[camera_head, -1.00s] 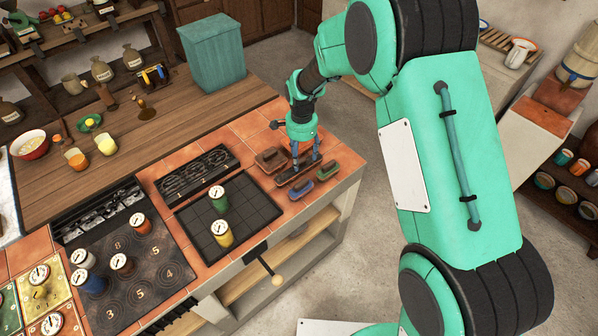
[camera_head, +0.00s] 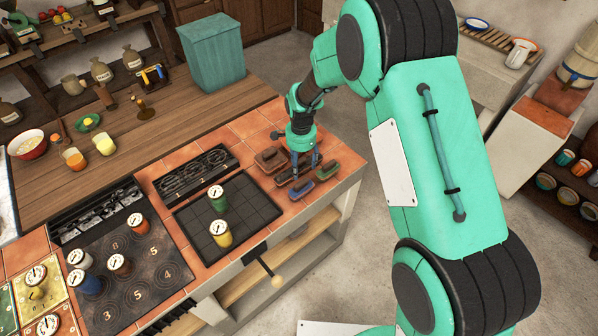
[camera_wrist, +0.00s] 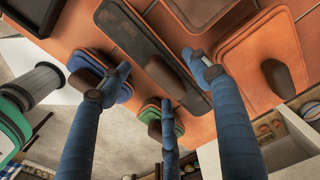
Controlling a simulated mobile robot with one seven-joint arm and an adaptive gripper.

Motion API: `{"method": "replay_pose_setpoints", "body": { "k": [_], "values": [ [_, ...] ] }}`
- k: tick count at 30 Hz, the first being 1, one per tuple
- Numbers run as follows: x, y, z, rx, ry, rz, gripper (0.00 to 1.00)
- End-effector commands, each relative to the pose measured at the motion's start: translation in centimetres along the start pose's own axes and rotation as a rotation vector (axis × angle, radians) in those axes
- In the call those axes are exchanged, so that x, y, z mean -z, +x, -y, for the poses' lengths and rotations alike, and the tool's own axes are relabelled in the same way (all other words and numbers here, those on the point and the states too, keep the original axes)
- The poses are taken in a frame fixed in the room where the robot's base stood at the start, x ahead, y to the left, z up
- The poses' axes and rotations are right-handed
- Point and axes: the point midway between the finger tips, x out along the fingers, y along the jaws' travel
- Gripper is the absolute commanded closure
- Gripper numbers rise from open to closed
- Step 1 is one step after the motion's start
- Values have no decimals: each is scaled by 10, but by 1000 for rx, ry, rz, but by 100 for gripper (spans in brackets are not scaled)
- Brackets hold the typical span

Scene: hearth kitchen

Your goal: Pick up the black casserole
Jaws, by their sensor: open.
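The black casserole (camera_wrist: 128,38) is a long dark lidded dish with a brown knob on top. It lies diagonally in the wrist view, with the knob in the space among my fingers. In the head view the black casserole (camera_head: 284,178) is partly hidden under my gripper (camera_head: 304,163) at the counter's right end. In the wrist view my gripper (camera_wrist: 166,82) has its three fingers spread. They straddle the black casserole's lid, and nothing is clamped between them. I cannot tell whether the fingertips touch the lid.
A blue casserole (camera_head: 301,190) and a green one (camera_head: 327,169) sit close in front of and beside the black one. A reddish-brown casserole (camera_head: 270,160) is close behind it. A dark grid plate (camera_head: 240,195) with two canisters is at left. The counter edge is near.

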Motion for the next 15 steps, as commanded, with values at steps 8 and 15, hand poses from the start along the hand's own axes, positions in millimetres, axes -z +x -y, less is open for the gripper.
{"method": "replay_pose_setpoints", "body": {
  "k": [8, 15],
  "values": [
    [0, 0, 0, 0, 0, 0, 38],
    [0, 0, 0, 0, 0, 0, 44]
  ]
}}
